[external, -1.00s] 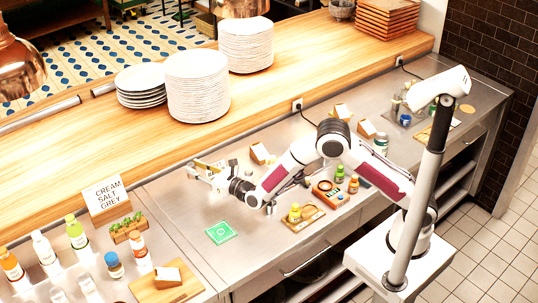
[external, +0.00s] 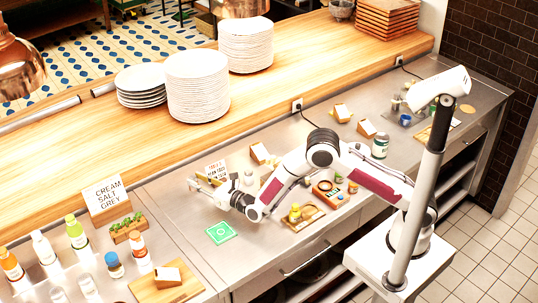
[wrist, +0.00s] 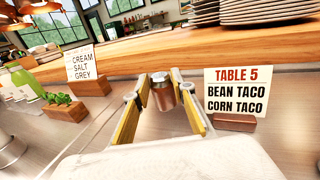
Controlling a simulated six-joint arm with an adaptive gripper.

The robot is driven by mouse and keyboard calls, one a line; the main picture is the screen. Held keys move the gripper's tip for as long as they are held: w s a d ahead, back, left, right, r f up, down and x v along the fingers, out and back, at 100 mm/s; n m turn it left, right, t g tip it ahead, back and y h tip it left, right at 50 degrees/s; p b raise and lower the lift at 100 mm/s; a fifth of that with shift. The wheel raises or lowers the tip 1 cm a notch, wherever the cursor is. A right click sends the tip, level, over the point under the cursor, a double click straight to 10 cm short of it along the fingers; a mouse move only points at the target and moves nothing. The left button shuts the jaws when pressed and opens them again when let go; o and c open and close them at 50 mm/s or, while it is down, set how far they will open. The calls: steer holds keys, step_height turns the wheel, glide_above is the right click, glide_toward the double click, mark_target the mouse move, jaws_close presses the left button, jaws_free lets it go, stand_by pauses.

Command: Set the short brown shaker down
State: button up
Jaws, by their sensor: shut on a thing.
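The short brown shaker (wrist: 163,95), with a silvery top, sits between the fingertips of my gripper (wrist: 161,92) in the wrist view. My gripper is shut on it, and the shaker looks roughly upright. In the external view my gripper (external: 201,183) is over the left part of the steel counter; the shaker is too small to make out there. I cannot tell whether its base touches the counter. A green square mark (external: 221,232) lies on the counter, nearer the front edge than my gripper.
A "Table 5" card (wrist: 236,98) in a wooden holder stands close right of my gripper in the wrist view. A "Cream Salt Grey" sign (external: 107,196), bottles and a herb planter (external: 128,228) stand left. A wooden tray (external: 304,218) with a yellow-topped bottle is right of the green mark.

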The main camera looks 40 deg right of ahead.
steer(key=shift+f, duration=1.5)
steer(key=shift+f, duration=0.1)
steer(key=o, duration=1.1)
steer(key=shift+v, duration=3.75)
steer(key=shift+d, duration=0.1)
